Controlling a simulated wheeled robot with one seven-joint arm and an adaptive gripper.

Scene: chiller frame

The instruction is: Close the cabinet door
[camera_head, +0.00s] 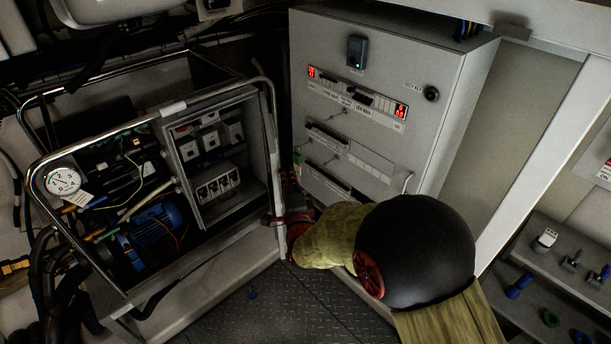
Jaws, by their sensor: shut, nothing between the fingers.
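A grey cabinet (208,112) is set in the chiller frame at left, its front open and breakers and switches showing inside. A narrow pale upright panel (279,165) stands at the cabinet's right side, seen almost edge-on; it looks like the open door, but the frame's tube overlaps it and I cannot tell its full outline. My gripper (289,180), dark with red parts, is at the right side of this panel, near its lower half. It is shut and empty. I cannot tell whether it touches the panel. My arm comes in from the lower right and hides some of the floor.
A chrome tube frame (110,128) surrounds machinery, with a gauge (63,181) and blue motor (157,222). A tall grey control box (455,75) with red displays stands right of my gripper. Shelves (560,278) hold small parts at lower right.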

